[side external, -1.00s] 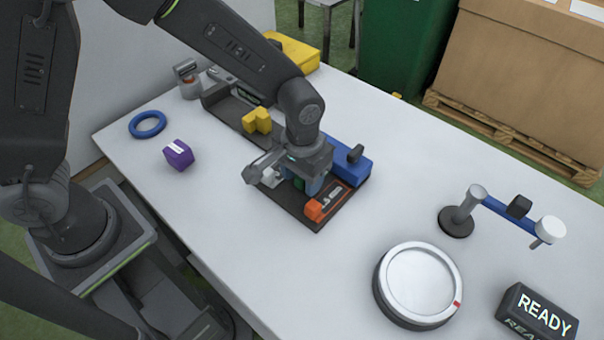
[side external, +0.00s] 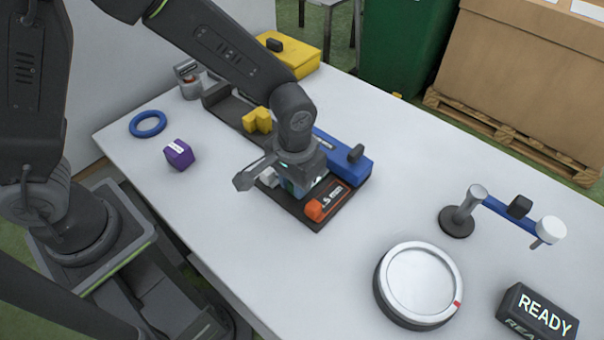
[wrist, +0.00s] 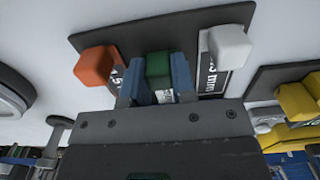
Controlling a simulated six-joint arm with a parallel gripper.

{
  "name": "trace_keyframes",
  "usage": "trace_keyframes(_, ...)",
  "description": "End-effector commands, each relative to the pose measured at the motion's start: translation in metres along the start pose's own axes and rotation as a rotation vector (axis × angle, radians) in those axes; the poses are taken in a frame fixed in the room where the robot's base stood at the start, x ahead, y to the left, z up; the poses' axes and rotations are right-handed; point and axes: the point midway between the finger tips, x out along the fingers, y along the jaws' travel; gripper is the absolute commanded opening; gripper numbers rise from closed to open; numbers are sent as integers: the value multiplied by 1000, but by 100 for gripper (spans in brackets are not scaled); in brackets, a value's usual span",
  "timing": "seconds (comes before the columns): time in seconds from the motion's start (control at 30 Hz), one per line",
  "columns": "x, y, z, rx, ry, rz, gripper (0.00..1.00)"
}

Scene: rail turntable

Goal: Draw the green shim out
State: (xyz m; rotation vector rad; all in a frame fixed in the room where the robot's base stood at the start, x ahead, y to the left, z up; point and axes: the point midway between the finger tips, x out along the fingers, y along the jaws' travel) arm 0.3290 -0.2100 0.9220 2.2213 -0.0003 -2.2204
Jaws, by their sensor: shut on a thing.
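The green shim (wrist: 158,68) is between the two blue fingers of my gripper (wrist: 158,80) in the wrist view, and the gripper is shut on it. In the side external view my gripper (side external: 298,188) is low over the dark tray (side external: 318,226), and hides most of the shim there. An orange tab (wrist: 96,66) on a labelled piece is left of the shim, and a white tab (wrist: 229,46) on another labelled piece is right of it. Whether the shim still touches the tray is hidden.
A blue block (side external: 348,168) with a black knob stands behind the gripper. Yellow pieces (side external: 257,121) sit in a second dark tray. A purple cube (side external: 178,154) and blue ring (side external: 148,124) lie left. A round turntable (side external: 418,282) is front right, with bare table around it.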

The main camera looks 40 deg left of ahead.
Motion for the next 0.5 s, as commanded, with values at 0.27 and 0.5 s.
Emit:
trace_keyframes(0.27,0,0,22,1,-2,-1,0)
trace_keyframes(0.5,0,0,23,2,-5,-2,31)
